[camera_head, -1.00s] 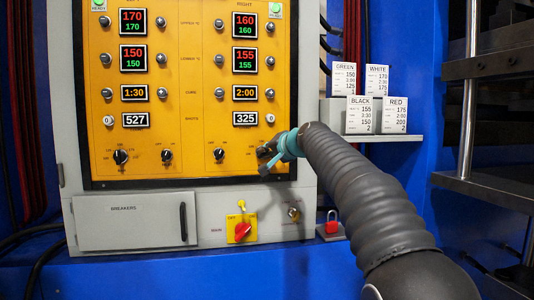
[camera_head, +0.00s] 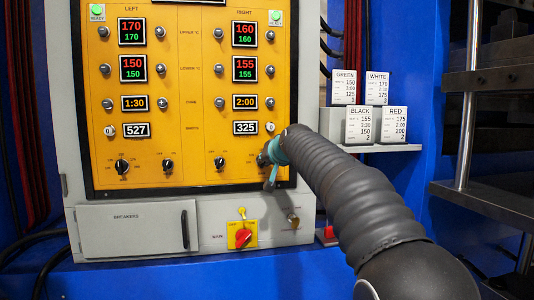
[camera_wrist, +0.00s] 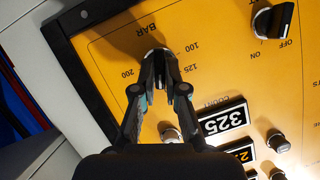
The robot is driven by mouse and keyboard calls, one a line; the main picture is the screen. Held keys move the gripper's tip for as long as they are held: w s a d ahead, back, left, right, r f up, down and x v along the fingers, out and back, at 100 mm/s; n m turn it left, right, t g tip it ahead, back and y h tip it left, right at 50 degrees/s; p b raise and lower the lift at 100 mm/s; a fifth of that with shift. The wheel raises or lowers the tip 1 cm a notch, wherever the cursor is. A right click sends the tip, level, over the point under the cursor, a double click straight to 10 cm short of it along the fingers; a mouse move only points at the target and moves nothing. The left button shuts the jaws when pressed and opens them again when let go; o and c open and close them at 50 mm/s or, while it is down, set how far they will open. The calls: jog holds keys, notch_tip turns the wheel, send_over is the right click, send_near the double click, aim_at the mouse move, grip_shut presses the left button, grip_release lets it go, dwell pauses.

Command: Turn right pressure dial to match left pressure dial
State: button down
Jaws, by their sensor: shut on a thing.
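The orange control panel (camera_head: 190,110) carries the left pressure dial (camera_head: 122,167), a black knob at lower left; its exact setting is too small to read. My gripper (camera_head: 266,160) is at the panel's lower right, covering the right pressure dial in the head view.
Black switch knobs (camera_head: 168,165) (camera_head: 220,163) sit on the same row. Below are a breaker door (camera_head: 135,230) and a red main switch (camera_head: 243,238). Recipe cards (camera_head: 361,125) stand on a shelf to the right, close to my arm.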

jog(key=shift+a+f+n+h+p, duration=0.1)
jog(key=shift+a+n+h+p, duration=0.15)
jog(key=shift+n+h+p, duration=0.85)
jog(key=shift+n, duration=0.3)
jog(key=c, duration=1.2)
grip_release()
jog(key=shift+f, duration=0.1)
jog(key=shift+d, duration=0.1)
jog(key=v, duration=1.2)
jog(key=shift+d+f, duration=0.15)
